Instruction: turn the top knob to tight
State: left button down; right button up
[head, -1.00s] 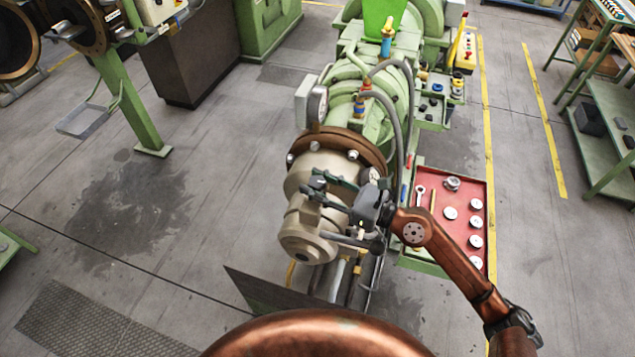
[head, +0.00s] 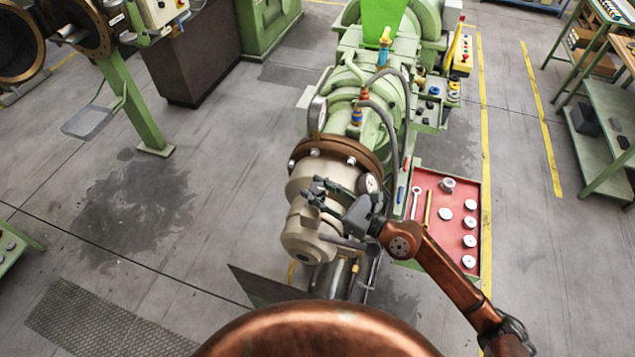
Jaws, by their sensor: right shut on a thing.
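The green extruder (head: 375,125) stands in the middle of the head view, with a beige end housing (head: 305,238) at its near end. My right gripper (head: 320,193) reaches in from the right and lies over the top of this housing. Its dark fingers are shut on a small part there, which I take to be the top knob. The fingers hide most of that part, so its turn position cannot be read. My left gripper is out of view.
A red tray (head: 425,235) with a wrench, a yellow rod and several white discs lies right of the extruder. A round gauge (head: 317,115) sticks out on the extruder's left. A green-legged stand (head: 135,105) is at the left. The floor between is clear.

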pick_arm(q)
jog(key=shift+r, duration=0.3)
pick_arm(e)
jog(key=o, duration=1.2)
jog(key=v, duration=1.2)
jog(key=shift+s, duration=0.1)
